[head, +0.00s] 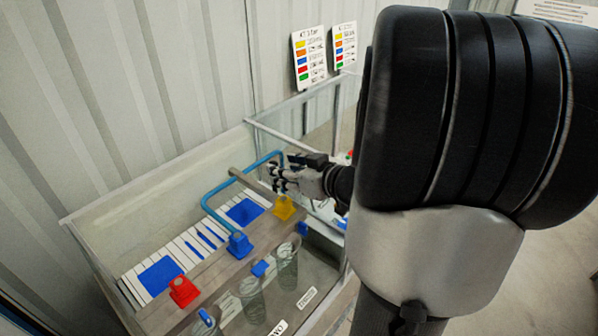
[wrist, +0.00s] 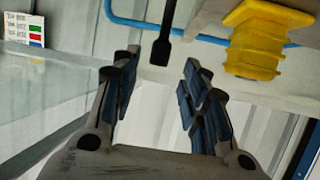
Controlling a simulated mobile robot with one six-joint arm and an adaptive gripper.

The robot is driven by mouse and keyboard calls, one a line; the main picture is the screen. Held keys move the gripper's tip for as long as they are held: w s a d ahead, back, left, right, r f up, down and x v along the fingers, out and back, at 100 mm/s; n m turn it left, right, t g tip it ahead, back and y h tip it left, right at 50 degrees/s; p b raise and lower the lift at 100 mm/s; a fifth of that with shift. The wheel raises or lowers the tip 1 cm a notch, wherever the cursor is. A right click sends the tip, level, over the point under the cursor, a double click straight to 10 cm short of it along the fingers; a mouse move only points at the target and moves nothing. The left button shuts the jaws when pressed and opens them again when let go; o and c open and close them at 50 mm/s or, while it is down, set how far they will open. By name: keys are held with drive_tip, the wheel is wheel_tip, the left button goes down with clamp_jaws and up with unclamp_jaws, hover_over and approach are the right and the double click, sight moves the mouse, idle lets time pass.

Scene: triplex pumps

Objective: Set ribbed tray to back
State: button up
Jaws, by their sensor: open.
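A white slatted strip (head: 187,239) with blue square panels lies along the back of the pump bench at the left in the head view. It is the only ribbed, tray-like thing I can make out, and I cannot tell whether it is the ribbed tray. My gripper (head: 276,178) is above the bench near the right end of the blue pipe (head: 207,196). In the wrist view my gripper (wrist: 158,80) has its two fingers apart, with nothing between them. The pipe also shows in the wrist view (wrist: 140,25), beyond the fingertips.
A yellow fitting (head: 284,208) sits below my gripper; it also shows in the wrist view (wrist: 252,40). A blue fitting (head: 239,245) and a red fitting (head: 184,291) stand in line with it. Clear cylinders (head: 286,268) stand in front. A corrugated wall (head: 130,80) rises behind.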

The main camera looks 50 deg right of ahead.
drive_tip(key=shift+v, duration=2.55)
drive_tip(key=shift+r, duration=0.1)
